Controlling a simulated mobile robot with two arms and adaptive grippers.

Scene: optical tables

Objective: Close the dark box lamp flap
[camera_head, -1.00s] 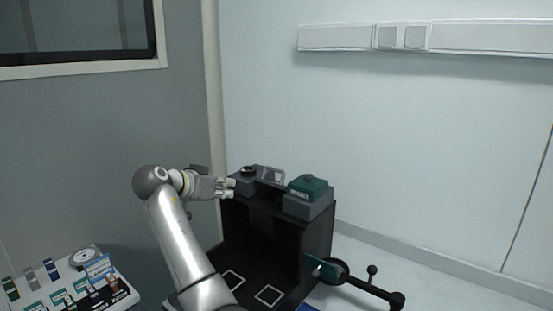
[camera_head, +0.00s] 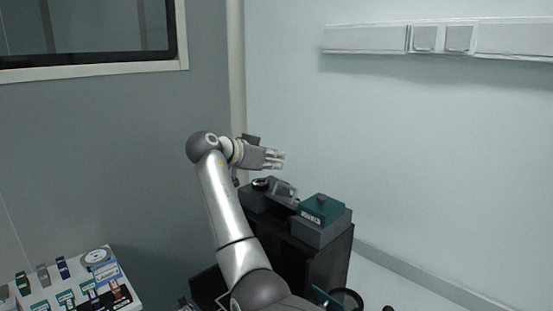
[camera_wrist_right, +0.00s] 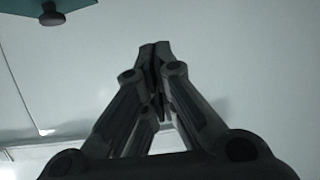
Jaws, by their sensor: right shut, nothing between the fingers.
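The dark box (camera_head: 333,262) is a black cabinet, its front now mostly hidden by my right arm. On its top, a grey plate with a window-like recess (camera_head: 284,191) stands tilted up; it looks like the lamp flap, raised. Left of it is a low grey housing with a black round part (camera_head: 260,184). Right of it is a grey block with a green top (camera_head: 322,208). My right gripper (camera_head: 282,160) is shut and empty, above and behind the plate in the picture, apart from it. In the wrist view its fingertips (camera_wrist_right: 155,48) meet.
A green surface with a dark knob (camera_wrist_right: 52,14) shows at the wrist view's upper left. A white tray (camera_head: 128,296) with several small items stands at the lower left. A black ring-shaped part (camera_head: 348,298) is at the lower right.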

